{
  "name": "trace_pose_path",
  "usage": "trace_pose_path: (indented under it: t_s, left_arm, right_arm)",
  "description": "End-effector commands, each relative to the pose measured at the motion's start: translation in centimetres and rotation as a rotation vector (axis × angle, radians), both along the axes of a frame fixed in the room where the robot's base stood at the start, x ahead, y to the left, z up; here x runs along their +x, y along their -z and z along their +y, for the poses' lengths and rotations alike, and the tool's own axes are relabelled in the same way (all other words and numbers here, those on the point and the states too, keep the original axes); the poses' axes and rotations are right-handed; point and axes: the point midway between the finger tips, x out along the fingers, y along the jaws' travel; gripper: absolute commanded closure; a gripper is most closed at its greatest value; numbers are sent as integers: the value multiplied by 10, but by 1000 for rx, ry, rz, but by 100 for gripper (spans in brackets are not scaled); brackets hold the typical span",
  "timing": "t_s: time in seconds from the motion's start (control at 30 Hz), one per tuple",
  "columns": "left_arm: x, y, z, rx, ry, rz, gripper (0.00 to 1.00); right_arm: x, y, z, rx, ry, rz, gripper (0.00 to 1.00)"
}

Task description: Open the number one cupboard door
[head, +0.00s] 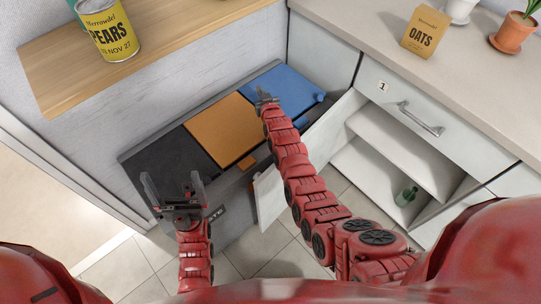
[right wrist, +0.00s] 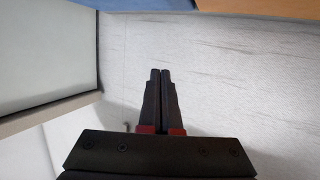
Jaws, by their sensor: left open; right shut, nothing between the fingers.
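The white front marked 1 (head: 383,87) has a metal bar handle (head: 420,119) and sits closed under the countertop. Below it the cupboard (head: 400,152) stands open, showing its shelves. A pale door panel (head: 270,196) stands swung out at the cupboard's left, partly hidden behind my right arm. My right gripper (head: 265,94) is shut and empty, over the blue lid and away from the handle. In the right wrist view its fingers (right wrist: 160,72) are together before a streaked pale surface. My left gripper (head: 172,181) is open and empty, near the black lid.
A bin unit with black (head: 165,163), orange (head: 222,128) and blue (head: 287,86) lids stands along the wall. A green bottle (head: 406,196) is on the low shelf. An oats box (head: 426,30) and potted plant (head: 513,32) stand on the countertop; a pears can (head: 108,30) on the wooden shelf.

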Motion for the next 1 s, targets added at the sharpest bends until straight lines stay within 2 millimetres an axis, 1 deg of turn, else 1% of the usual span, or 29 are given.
trace_pose_path:
  t_s: [0.03,0.07,0.1,0.17,0.2,0.27,0.3,0.37,0.4,0.47,0.5,0.6,0.7,0.77,0.87,0.97,1.0]
  left_arm:
    - [0,-4,0,0,0,0,0]
    - [0,-5,0,0,0,0,0]
    - [0,-6,0,0,0,0,0]
    - [0,-9,0,0,0,0,0]
    - [0,-10,0,0,0,0,0]
    - [0,-12,0,0,0,0,0]
    - [0,-13,0,0,0,0,0]
    - [0,-15,0,0,0,0,0]
    - [0,-16,0,0,0,0,0]
    - [0,-18,0,0,0,0,0]
    - [0,-18,0,0,0,0,0]
    - [0,-19,0,0,0,0,0]
    - [0,-20,0,0,0,0,0]
    - [0,-20,0,0,0,0,0]
    - [0,-22,0,0,0,0,0]
    - [0,-25,0,0,0,0,0]
    - [0,-24,0,0,0,0,0]
  right_arm:
    - [8,2,19,-27,-42,104,100]
    - [8,11,29,-49,-69,182,100]
    - [4,20,42,-86,-108,292,100]
    - [-7,29,59,-146,-166,448,100]
    - [-19,34,67,-192,-205,555,100]
    - [-41,35,73,-268,-258,709,100]
    - [-59,33,75,-320,-291,812,100]
    - [-85,25,72,-401,-333,952,100]
    - [-103,18,67,-453,-353,1040,100]
    - [-129,5,57,-523,-375,1160,100]
    - [-143,-5,51,-566,-385,1224,100]
    - [-170,-23,37,-642,-398,1348,100]
    - [-184,-34,29,-678,-401,1412,100]
    - [-188,-34,27,-687,-402,1429,100]
    - [-190,-26,25,-688,-403,1433,100]
    - [-194,-10,23,-688,-404,1433,100]
    - [-196,-1,22,-687,-404,1435,100]
